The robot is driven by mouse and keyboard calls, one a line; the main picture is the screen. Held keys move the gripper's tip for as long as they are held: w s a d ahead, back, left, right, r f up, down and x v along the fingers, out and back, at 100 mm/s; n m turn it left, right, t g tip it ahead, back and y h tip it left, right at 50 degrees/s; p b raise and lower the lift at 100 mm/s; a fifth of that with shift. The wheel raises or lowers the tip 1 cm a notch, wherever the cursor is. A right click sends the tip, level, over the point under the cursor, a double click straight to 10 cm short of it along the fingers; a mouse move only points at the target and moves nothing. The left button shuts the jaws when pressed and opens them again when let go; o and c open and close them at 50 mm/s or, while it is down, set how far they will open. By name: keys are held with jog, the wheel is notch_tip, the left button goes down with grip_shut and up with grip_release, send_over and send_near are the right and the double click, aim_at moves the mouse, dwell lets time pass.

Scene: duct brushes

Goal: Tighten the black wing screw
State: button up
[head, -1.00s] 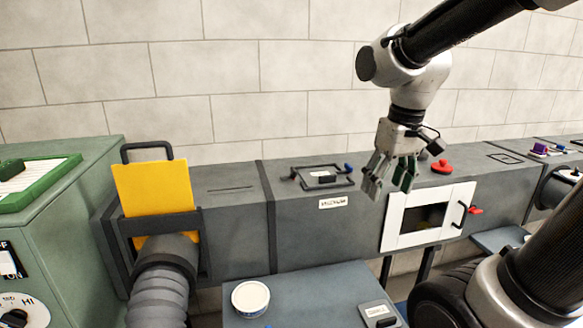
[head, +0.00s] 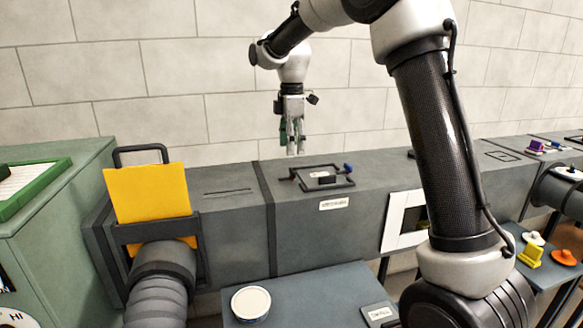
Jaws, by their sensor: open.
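A dark rectangular frame (head: 322,178) lies on top of the grey duct, with a small black block in its middle. A small black piece that looks like the black wing screw (head: 293,173) sits at the frame's left end; its turn angle is too small to make out. A blue screw (head: 348,168) sits at the right end. My gripper (head: 292,147) points down, open and empty, above the back of the duct near the frame's left end. It appears clear of the frame and the black screw.
A yellow plate (head: 147,195) stands in a slot at the left, above a ribbed hose. A low table (head: 300,295) in front bears a round white-topped tin (head: 250,303). Yellow (head: 530,255) and orange (head: 564,257) pieces lie at the right. My arm covers part of the white-framed window (head: 403,225).

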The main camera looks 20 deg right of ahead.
aim_at(292, 170)
notch_tip(292, 170, down, 8)
jog(key=shift+r, duration=0.2)
jog(key=c, duration=1)
